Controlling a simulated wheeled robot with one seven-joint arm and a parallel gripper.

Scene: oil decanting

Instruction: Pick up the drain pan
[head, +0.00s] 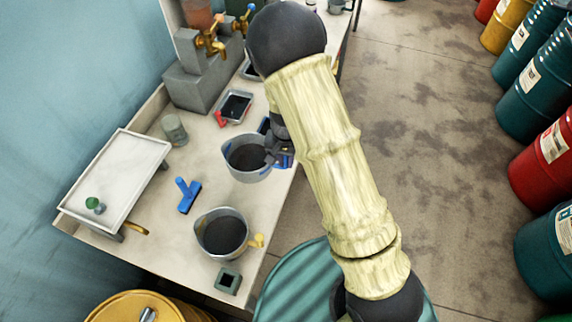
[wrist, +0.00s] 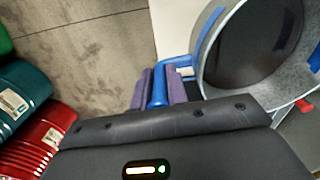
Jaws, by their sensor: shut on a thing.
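The drain pan (head: 247,178) is a round grey pan with a dark inside and blue marks, at the bench's right edge in the head view. It fills the upper right of the wrist view (wrist: 212,50), where its blue handle (wrist: 158,90) shows. My gripper (head: 280,152) is at the pan's right side. In the wrist view its purple fingers (wrist: 158,88) are shut around the blue handle. My wrist hides part of the handle in the head view. I cannot tell whether the pan's base touches the bench.
A similar pan with a yellow handle (head: 221,234) stands nearer on the bench (head: 150,215). Drums (head: 540,165) line the right; floor between is clear.

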